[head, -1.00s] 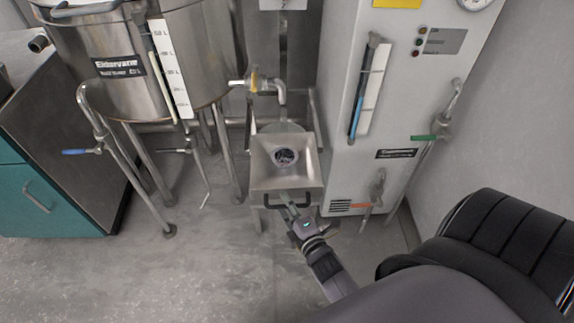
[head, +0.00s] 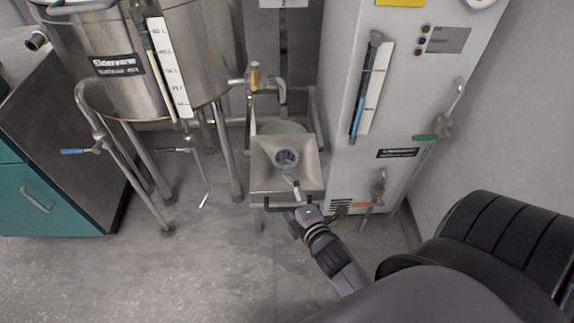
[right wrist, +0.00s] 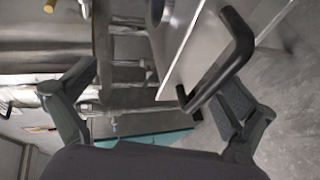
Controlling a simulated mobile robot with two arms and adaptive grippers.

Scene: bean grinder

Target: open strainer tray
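The strainer tray (head: 262,180) is a square metal pan below the tap, with a dark round drain opening (head: 285,159) in its middle. A black bar handle (head: 279,208) is on its front edge. My right gripper (head: 297,190) reaches in from the lower right at the handle's right end, one finger showing over the tray front. In the right wrist view the gripper (right wrist: 155,85) is open, fingers wide apart. The black handle (right wrist: 238,60) is beside the right-hand finger and overlaps it in the picture; I cannot tell whether they touch. My left gripper is not in view.
A tall white cabinet (head: 350,150) with taps stands close on the right. A teal cabinet (head: 40,205) is at far left. The floor in front (head: 190,275) is clear.

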